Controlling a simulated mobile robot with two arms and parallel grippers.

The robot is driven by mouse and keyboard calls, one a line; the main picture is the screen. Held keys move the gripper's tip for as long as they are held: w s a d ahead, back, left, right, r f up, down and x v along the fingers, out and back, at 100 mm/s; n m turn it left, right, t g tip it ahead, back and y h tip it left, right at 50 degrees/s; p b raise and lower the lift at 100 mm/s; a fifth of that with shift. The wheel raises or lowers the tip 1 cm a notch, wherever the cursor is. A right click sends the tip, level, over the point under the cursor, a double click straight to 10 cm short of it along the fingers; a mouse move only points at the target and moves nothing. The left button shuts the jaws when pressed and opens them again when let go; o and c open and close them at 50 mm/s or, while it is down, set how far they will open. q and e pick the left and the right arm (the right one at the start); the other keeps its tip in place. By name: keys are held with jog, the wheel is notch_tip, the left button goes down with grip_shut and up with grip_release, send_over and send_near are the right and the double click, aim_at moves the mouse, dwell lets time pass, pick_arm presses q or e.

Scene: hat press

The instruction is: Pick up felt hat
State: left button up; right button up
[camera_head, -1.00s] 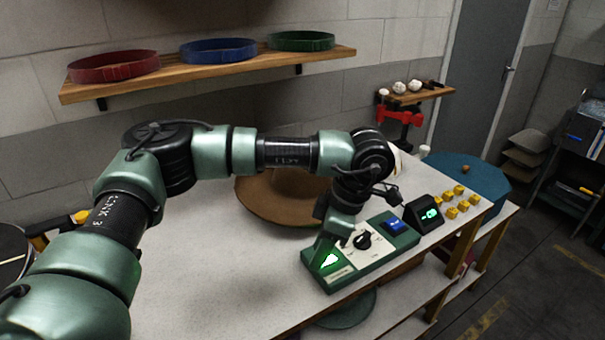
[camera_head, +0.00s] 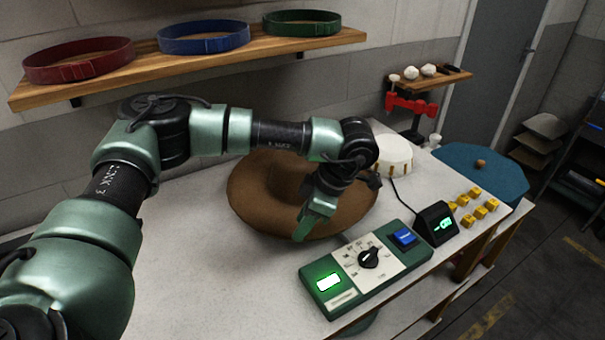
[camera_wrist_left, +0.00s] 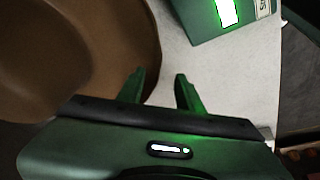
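The brown felt hat (camera_head: 258,203) lies on the white table in the head view, with its wide brim partly hidden behind my left arm. My left gripper (camera_head: 309,228) is over the front right part of the brim. In the left wrist view, the hat (camera_wrist_left: 90,45) fills the upper left, and my left gripper (camera_wrist_left: 160,85) shows two green fingers spread apart with nothing between them. The left finger overlaps the brim's edge in that view; whether it touches cannot be told. My right gripper is not in view.
A green control box (camera_head: 350,283) with a dial, lit green screen and blue button stands right of the hat. Behind it are a small black display (camera_head: 436,222) and yellow blocks (camera_head: 475,205). Three bands lie on the wall shelf (camera_head: 180,66). The table's front left is clear.

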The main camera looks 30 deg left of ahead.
pick_arm(q)
jog(key=x, duration=0.3)
jog(key=shift+w+a+f+p, duration=0.15)
jog(key=shift+w+p, duration=0.15)
jog(key=c, duration=0.6)
grip_shut()
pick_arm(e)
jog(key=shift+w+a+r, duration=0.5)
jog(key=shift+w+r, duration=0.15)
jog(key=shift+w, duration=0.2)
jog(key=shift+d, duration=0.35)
